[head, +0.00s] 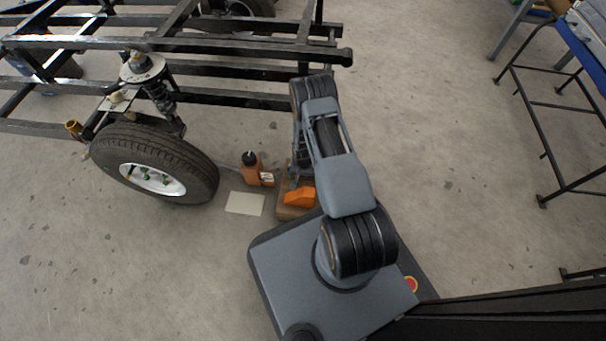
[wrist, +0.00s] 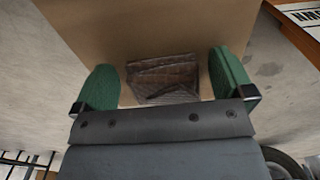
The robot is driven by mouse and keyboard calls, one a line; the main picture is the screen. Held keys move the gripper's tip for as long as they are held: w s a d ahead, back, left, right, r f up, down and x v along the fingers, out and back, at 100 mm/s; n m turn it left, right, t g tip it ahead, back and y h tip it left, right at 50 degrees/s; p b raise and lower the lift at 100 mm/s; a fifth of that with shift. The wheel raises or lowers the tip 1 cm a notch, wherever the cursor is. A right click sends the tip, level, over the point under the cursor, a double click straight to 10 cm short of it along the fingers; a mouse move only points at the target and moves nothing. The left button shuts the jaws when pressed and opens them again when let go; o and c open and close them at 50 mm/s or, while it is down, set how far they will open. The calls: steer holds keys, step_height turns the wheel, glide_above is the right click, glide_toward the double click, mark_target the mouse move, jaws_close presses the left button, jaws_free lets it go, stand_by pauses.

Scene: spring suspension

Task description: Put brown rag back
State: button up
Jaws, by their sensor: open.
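A dark brown folded rag (wrist: 163,80) shows in the wrist view, lying on or just above a flat tan, cardboard-like surface (wrist: 150,28). My gripper (wrist: 165,78) has its two green fingers spread, one on each side of the rag. A gap shows between the rag and each finger. I cannot tell how far the fingertips are above the tan surface. In the head view my arm reaches down beside a brown box (head: 290,213), and the rag cannot be made out there.
An orange wedge-like object (head: 299,196) shows by the box. The wheel (head: 155,165) and black frame (head: 200,45) stand left and above.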

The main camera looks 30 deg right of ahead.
steer(key=a+r+n+t+p, duration=0.1)
steer(key=a+r+n+p, duration=0.15)
steer(key=r, duration=1.65)
steer(key=a+r+n+p, duration=0.15)
steer(key=r+p, duration=0.25)
steer(key=r, duration=1.5)
steer(key=s+a+r+n+t, duration=0.1)
steer(key=s+a+r, duration=0.3)
steer(key=s+r, duration=1)
steer(key=shift+s+a+r+n+t, duration=0.2)
steer(key=shift+s+n+t, duration=0.15)
steer(key=shift+n, duration=0.55)
